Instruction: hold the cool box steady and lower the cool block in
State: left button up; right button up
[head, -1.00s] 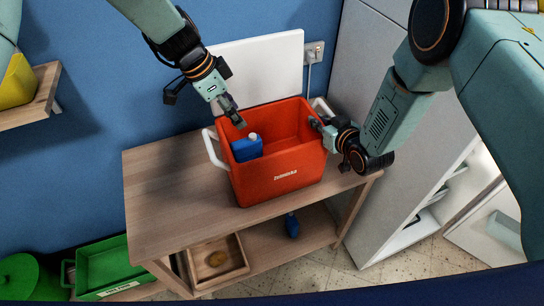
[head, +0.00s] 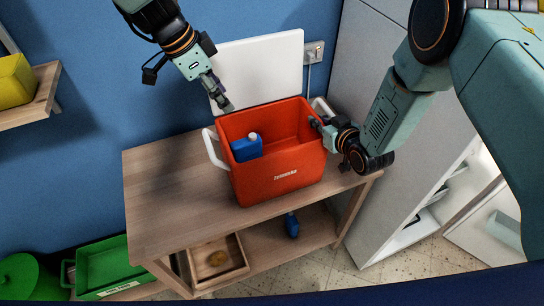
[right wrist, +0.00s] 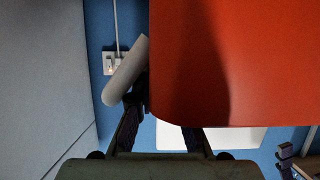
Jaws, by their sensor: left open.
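The red cool box (head: 282,178) stands on the wooden table with its white lid (head: 262,65) open behind it. The blue cool block (head: 246,149), with a white cap, is inside the box at the left, its top near rim height; its lower part is hidden. My left gripper (head: 225,103) is open and empty, above the back left rim, apart from the block. My right gripper (head: 318,124) is at the box's right rim.
The wooden table (head: 165,190) has free room left of the box. Its lower shelf holds a wooden tray (head: 240,268) and a blue bottle (head: 291,225). A green crate (head: 105,268) is at lower left. A tall grey cabinet (head: 375,45) stands at the right.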

jog(key=o, duration=0.5)
jog(key=p+v, duration=0.4)
jog(key=v, duration=1.5)
jog(key=shift+p, duration=0.4)
jog(key=shift+a, duration=0.1)
